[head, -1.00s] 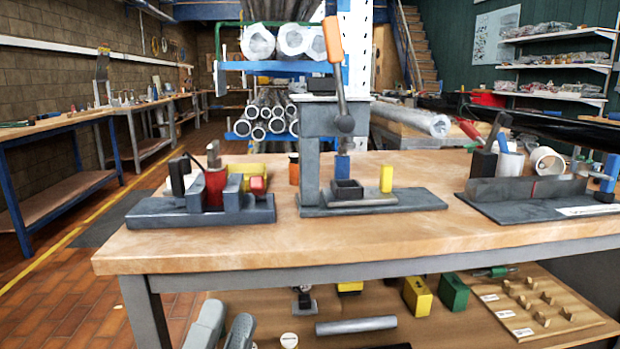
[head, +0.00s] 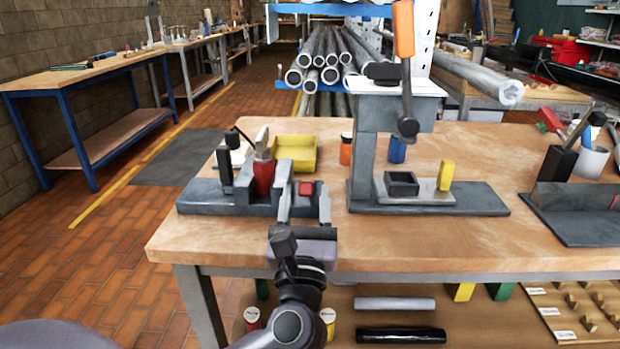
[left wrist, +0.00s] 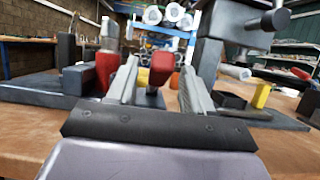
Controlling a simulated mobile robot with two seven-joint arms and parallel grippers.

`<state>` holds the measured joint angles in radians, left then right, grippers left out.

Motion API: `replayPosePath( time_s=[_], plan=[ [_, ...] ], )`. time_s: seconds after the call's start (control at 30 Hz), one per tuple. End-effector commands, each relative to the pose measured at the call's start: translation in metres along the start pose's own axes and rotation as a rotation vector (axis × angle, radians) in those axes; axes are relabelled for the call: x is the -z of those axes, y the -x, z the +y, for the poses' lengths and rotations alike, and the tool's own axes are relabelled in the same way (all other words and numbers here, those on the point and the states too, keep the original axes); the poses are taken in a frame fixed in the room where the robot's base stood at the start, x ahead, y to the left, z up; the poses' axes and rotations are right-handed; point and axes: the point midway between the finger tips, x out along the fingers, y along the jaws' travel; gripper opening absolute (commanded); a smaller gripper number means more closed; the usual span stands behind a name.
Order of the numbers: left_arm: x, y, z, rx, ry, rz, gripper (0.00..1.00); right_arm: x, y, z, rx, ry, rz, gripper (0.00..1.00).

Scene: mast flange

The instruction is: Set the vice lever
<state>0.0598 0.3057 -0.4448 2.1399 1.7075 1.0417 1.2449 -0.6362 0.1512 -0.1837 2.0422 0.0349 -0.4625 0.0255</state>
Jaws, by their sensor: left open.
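The vice (head: 205,200) is a dark blue-grey block fixture at the left of the workbench, with a red cylinder (head: 263,177) and a black post on it. A red grip (head: 306,188), which looks like the end of its lever, sticks out at the right. My left gripper (head: 304,203) is open at the bench's front side, its fingers pointing at the vice's right part and hiding some of it. In the left wrist view, the red grip (left wrist: 161,66) shows between the open fingers (left wrist: 156,90); I cannot tell whether they touch it. My right gripper is not in view.
A press (head: 375,155) with an orange-handled lever (head: 404,30) stands just right of the vice. A yellow bin (head: 297,152) sits behind the vice. A dark fixture (head: 570,205) is at the far right. The bench front (head: 430,240) is clear.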

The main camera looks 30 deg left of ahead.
Motion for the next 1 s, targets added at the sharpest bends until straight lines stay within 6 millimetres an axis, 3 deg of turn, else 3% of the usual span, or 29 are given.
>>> replayPosePath(
  time_s=[0.2, 0.53, 0.57, 0.7, 1.0],
  plan=[
    [-0.001, -0.026, 0.0, 0.001, -0.002, -0.002, 0.51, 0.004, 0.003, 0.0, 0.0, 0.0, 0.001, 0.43],
    [0.0, -0.031, 0.0, 0.001, -0.002, -0.001, 0.51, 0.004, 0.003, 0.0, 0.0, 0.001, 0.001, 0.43],
    [0.0, -0.031, 0.0, 0.001, -0.002, -0.001, 0.48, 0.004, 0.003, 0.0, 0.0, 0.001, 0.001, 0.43],
    [0.0, -0.031, 0.0, 0.001, -0.002, -0.001, 0.02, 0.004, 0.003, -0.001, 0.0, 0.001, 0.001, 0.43],
    [-0.002, -0.034, -0.001, 0.0, -0.001, 0.009, 0.0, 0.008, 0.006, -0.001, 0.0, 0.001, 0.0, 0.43]
  ],
)
